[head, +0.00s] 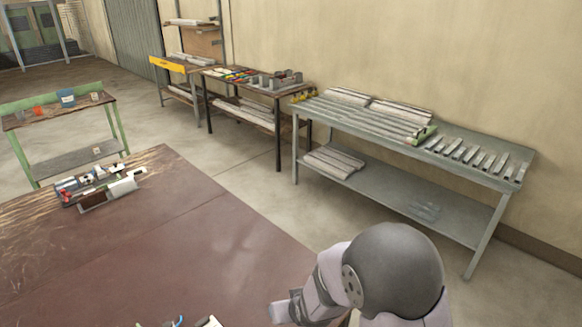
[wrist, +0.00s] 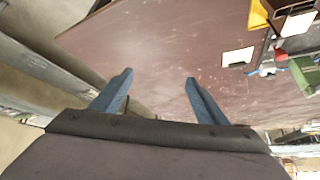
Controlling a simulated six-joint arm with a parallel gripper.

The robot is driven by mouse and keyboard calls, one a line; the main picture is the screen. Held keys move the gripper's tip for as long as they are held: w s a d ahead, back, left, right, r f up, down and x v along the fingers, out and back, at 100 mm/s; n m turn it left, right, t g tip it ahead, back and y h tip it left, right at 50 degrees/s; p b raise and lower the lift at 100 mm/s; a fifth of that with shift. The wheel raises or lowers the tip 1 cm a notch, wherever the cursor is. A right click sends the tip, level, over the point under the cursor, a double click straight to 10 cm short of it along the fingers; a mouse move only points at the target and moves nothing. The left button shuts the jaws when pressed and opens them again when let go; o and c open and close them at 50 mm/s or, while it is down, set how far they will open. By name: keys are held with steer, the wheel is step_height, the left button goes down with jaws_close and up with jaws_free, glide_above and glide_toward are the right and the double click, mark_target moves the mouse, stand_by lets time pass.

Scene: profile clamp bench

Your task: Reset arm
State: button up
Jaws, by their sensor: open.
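My gripper (wrist: 158,82) shows in the wrist view with its two blue fingers spread apart and nothing between them. It is above the brown worktable (wrist: 140,45), near one edge of it. In the head view my arm is at the bottom right, over the right edge of the same brown table (head: 150,240). The fingertips cannot be made out clearly there.
A cluster of tools and parts (head: 98,186) lies at the table's far end. Small items (head: 208,322) sit at the bottom edge. A grey bench (head: 400,135) with metal profiles stands right, along the wall. The table's middle is clear.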

steer(key=s+d+r+m+g+h+b, duration=0.1)
steer(key=s+d+g, duration=0.2)
steer(key=s+d, duration=0.4)
steer(key=s+d+r+m+g+h+b, duration=0.1)
steer(key=s+d+r+g, duration=0.1)
steer(key=s+d, duration=0.5)
steer(key=s+g, duration=0.1)
steer(key=s, duration=0.4)
steer(key=shift+s+d+m+b, duration=0.3)
steer(key=shift+s+d+b, duration=0.1)
